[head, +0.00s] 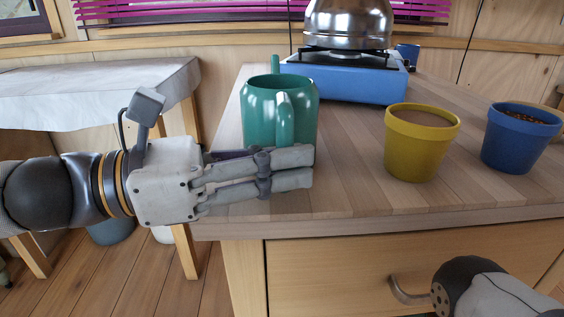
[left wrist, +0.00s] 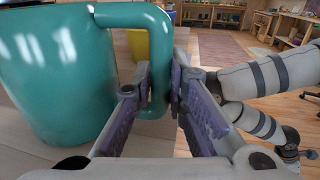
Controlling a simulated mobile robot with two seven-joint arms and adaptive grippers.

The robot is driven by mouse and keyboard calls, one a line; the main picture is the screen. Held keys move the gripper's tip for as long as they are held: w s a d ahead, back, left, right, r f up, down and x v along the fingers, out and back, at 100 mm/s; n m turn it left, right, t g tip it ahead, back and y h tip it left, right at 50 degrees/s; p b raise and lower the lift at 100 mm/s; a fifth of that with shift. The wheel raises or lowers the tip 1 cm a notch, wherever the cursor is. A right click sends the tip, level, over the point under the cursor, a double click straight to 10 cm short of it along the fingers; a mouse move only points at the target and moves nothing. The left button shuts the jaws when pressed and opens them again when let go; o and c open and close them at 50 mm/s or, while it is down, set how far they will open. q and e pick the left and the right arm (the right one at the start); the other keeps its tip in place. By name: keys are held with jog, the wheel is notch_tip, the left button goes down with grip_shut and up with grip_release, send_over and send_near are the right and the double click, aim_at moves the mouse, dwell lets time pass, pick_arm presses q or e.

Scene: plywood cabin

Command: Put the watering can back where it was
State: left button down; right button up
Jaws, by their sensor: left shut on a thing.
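The green watering can (head: 262,112) is upright at the left end of the wooden counter (head: 345,190). Its handle (head: 286,118) faces toward me. My left gripper (head: 290,170) comes in from the left and is shut on the handle. In the left wrist view the fingers (left wrist: 162,90) close on the green handle, and the can body (left wrist: 55,70) fills the left side. I cannot tell whether the can's base touches the counter, as the gripper hides it. Part of my right arm shows at the bottom right of the head view, but its gripper does not.
A yellow pot (head: 420,145) and a blue pot (head: 518,140) stand on the counter to the right. A blue stove (head: 345,80) with a metal kettle (head: 348,25) is behind. A white-covered table (head: 95,85) stands left, past a gap. The counter between can and yellow pot is clear.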

pick_arm(q)
jog(key=shift+r, duration=0.2)
jog(key=shift+f, duration=0.15)
jog(key=c, duration=1.6)
grip_release()
jog(key=shift+f, duration=0.1)
jog(key=shift+a+r, duration=0.1)
jog(key=shift+r, duration=0.2)
jog(key=a+p, duration=0.1)
jog(key=a, duration=0.3)
jog(key=s+a+p, duration=0.1)
jog(key=a, duration=0.2)
jog(key=s+a+p, duration=0.1)
jog(key=a, duration=0.3)
jog(key=shift+s+a+f, duration=0.15)
jog(key=shift+s+a, duration=0.05)
jog(key=shift+a, duration=0.1)
pick_arm(e)
jog(key=w+r, duration=0.2)
jog(key=r, duration=0.1)
jog(key=shift+w+r+t, duration=0.1)
jog(key=shift+w+t, duration=0.05)
jog(key=shift+t, duration=0.25)
